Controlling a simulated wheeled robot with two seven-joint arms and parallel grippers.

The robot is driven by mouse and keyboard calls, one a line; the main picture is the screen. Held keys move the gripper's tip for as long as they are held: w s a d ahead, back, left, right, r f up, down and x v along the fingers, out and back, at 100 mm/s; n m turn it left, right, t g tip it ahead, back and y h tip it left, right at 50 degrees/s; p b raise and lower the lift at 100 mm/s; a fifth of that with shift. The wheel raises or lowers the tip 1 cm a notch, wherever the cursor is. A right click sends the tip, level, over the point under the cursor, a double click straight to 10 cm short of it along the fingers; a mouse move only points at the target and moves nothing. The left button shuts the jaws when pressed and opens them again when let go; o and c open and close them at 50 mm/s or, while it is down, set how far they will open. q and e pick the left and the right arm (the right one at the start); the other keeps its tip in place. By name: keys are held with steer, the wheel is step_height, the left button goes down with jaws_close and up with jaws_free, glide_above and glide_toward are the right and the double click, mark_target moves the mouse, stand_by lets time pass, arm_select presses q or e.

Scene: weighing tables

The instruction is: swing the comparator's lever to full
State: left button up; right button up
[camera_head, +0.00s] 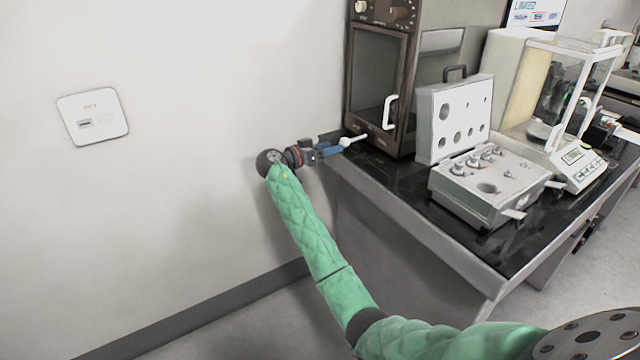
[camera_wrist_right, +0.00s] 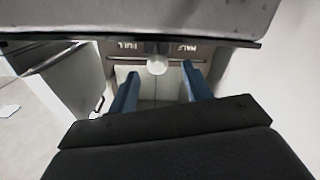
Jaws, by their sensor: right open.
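The comparator (camera_head: 378,85) is a tall dark cabinet with a glass door at the table's left end in the head view. Its lever (camera_head: 352,141) is pale with a round white knob, low at the cabinet's left side. In the right wrist view the lever's knob (camera_wrist_right: 157,64) hangs between upside-down labels FULL and HALF. My right gripper (camera_head: 330,151) is beside the lever; its blue fingers are open. In the right wrist view the gripper (camera_wrist_right: 161,82) has one finger on each side of the knob, with gaps on both sides. My left gripper is not in view.
An open weight case (camera_head: 475,205) and a balance with glass walls (camera_head: 560,100) stand further right on the black table (camera_head: 420,205). A wall with a white plate (camera_head: 93,117) is close on the left of my right arm. Floor is clear below.

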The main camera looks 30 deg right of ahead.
mark_target(350, 141)
steer(key=shift+m, duration=0.5)
steer(key=d, duration=0.8)
steer(key=shift+w+r+p, duration=0.15)
steer(key=shift+w+p, duration=0.05)
steer(key=shift+p, duration=0.2)
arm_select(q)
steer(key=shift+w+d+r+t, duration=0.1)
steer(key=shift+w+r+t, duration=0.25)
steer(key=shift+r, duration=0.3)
arm_select(e)
steer(key=shift+g, duration=0.3)
jaws_close()
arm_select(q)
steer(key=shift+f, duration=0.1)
